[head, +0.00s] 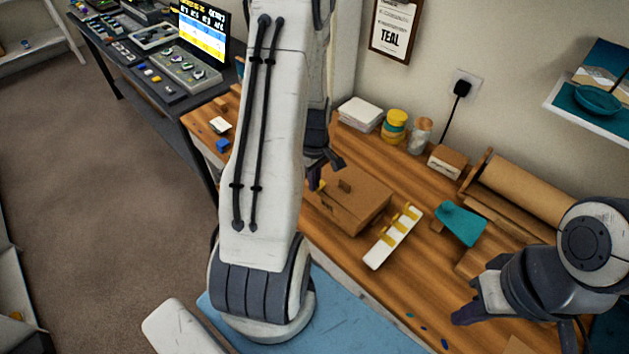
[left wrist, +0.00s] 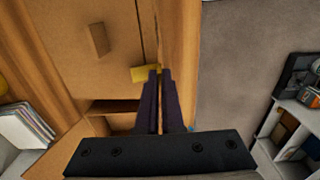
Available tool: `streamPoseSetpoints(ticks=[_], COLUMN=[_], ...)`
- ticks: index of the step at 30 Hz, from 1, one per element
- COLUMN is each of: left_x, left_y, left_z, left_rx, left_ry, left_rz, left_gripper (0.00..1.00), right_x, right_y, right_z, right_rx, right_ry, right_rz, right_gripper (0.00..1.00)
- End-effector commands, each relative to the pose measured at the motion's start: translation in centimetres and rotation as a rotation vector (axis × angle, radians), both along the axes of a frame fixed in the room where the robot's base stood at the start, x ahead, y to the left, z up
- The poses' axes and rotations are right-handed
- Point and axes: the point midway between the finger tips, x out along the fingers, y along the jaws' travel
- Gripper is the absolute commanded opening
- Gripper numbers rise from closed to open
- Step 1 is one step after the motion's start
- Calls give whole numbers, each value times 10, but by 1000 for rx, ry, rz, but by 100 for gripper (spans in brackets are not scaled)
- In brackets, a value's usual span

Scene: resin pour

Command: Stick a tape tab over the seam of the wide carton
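The wide carton (head: 345,212) is a brown box on the wooden bench, with a small brown block on its top; it also fills the upper left of the left wrist view (left wrist: 75,45). A dark seam line runs along it near its right edge there. My left gripper (head: 318,180) is at the carton's left side, its fingers (left wrist: 158,75) close together on a yellow tape tab (left wrist: 143,73). The tab lies at the seam line; I cannot tell whether it touches the carton. A white tab holder (head: 380,250) bears several yellow tabs. My right gripper (head: 468,308) is apart from the carton, its opening unclear.
A teal tool (head: 461,222) and a brown paper roll (head: 525,190) lie right of the holder. A small brown box (head: 448,161), a jar (head: 420,135) and yellow-teal rolls (head: 395,125) line the wall. The bench's front centre is fairly clear.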

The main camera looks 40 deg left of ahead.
Motion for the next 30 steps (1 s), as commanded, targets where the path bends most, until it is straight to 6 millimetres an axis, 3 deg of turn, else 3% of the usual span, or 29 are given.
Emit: streamPoseSetpoints(ticks=[30], left_x=[0], left_y=[0], left_z=[-5], left_rx=[0], left_ry=[1], left_rz=[0], left_gripper=[0], right_x=[0], right_y=[0], right_z=[-3], right_rx=[0], right_ry=[0], right_rz=[0], right_gripper=[0])
